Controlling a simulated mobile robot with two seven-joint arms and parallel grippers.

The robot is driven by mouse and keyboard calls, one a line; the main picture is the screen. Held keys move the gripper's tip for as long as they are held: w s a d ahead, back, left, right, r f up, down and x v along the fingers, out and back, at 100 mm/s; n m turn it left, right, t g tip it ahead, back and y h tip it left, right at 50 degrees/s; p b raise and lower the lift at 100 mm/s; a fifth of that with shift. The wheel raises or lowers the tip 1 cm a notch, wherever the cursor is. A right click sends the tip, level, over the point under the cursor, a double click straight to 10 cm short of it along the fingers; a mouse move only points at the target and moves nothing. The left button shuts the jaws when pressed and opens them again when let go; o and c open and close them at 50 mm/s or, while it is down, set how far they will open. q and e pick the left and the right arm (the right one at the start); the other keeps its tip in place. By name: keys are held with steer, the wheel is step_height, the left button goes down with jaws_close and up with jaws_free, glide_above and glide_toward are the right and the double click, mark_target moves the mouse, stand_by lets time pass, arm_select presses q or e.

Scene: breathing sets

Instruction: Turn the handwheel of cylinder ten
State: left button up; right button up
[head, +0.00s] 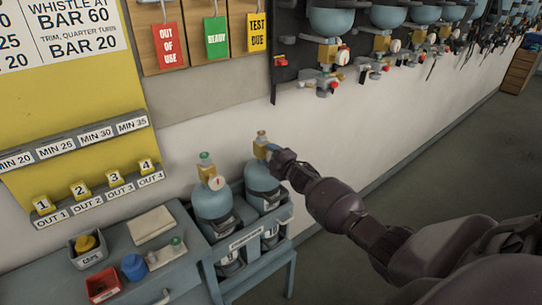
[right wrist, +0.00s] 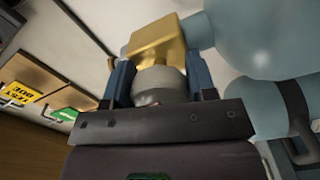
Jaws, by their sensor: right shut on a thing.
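Two pale blue cylinders stand side by side in a blue rack. My right gripper (head: 272,150) is at the valve of the right cylinder (head: 262,181). In the right wrist view its blue fingers (right wrist: 160,85) are shut around a grey round handwheel (right wrist: 159,82) on the side of a brass valve block (right wrist: 158,42). The head view mostly hides this wheel behind the gripper. The left cylinder (head: 212,202) carries a brass valve and a gauge. I cannot read a number ten on either cylinder. My left gripper is not in view.
Several breathing sets hang along the wall (head: 330,50). The floor at right is clear.

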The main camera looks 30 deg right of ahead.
steer(key=o, duration=0.9)
steer(key=s, duration=0.7)
steer(key=s+d, duration=0.1)
steer(key=s, duration=0.2)
steer(key=shift+s, duration=0.4)
steer(key=shift+a, duration=0.1)
